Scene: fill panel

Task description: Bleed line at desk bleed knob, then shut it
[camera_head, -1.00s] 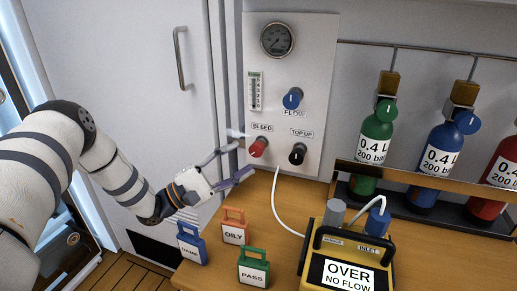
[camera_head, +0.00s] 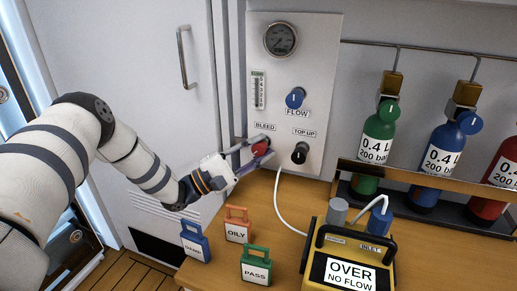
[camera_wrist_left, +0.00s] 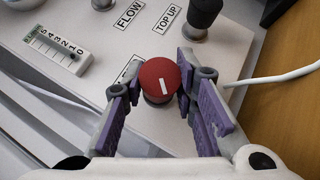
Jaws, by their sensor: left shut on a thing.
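The red bleed knob (camera_head: 260,146) is on the lower left of the white panel (camera_head: 320,70), under the BLEED label. In the left wrist view the knob (camera_wrist_left: 159,80) sits between my left gripper's purple-padded fingers, with its white mark near upright. My left gripper (camera_head: 254,156) is around the knob and shut on it; the fingers partly cover the knob in the head view. My right gripper is not in view.
The black TOP UP knob (camera_head: 299,153) is just right of the bleed knob, and the blue FLOW knob (camera_head: 295,98) is above. A gauge (camera_head: 280,39) tops the panel. A yellow box (camera_head: 346,262) reading OVER NO FLOW, several tags and a white hose (camera_head: 277,205) are on the desk.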

